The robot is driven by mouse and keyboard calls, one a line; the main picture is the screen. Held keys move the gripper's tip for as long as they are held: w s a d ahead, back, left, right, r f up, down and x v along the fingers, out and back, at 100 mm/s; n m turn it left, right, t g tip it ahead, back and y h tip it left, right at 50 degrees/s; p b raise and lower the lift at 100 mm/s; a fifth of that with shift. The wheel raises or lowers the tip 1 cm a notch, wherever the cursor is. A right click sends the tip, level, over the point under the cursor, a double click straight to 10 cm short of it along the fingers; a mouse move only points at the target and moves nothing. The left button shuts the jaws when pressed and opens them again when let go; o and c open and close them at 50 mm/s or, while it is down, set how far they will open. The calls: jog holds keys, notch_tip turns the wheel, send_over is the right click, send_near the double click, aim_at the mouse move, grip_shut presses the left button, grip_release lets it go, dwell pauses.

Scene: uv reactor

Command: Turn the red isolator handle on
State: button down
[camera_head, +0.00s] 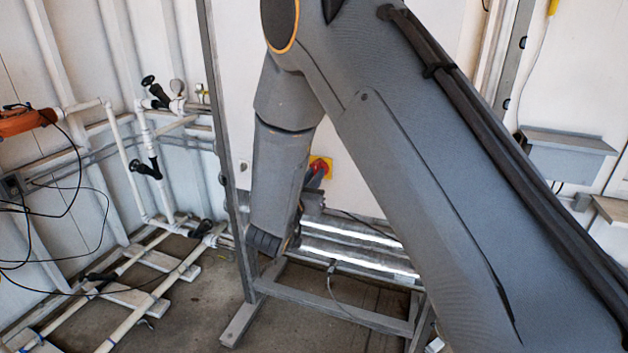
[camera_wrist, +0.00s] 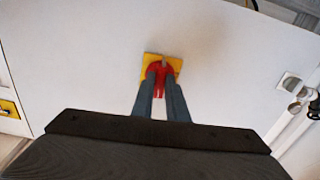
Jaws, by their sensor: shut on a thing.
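The red isolator handle (camera_wrist: 160,72) sits on a yellow square plate (camera_wrist: 147,58) on a white cabinet door in the wrist view. My gripper (camera_wrist: 161,80) has its two grey fingers on either side of the handle, shut on it. The handle's grip points down the picture, between the fingers. In the head view the red handle (camera_head: 319,165) and yellow plate (camera_head: 328,175) show just right of my forearm. My gripper (camera_head: 312,187) is partly hidden there by the wrist.
Bright UV tubes (camera_head: 350,245) run below the cabinet on a grey metal frame (camera_head: 335,312). White pipes with black valves (camera_head: 145,168) stand at the left. A grey box (camera_head: 565,152) is on the right wall. A latch (camera_wrist: 292,85) shows at the door's right.

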jog(key=shift+m, duration=0.5)
jog(key=c, duration=1.7)
grip_release()
jog(key=shift+c, duration=0.2)
jog(key=b+v, duration=0.2)
jog(key=v, duration=0.5)
jog(key=shift+s, duration=0.4)
jog(key=shift+a, duration=0.1)
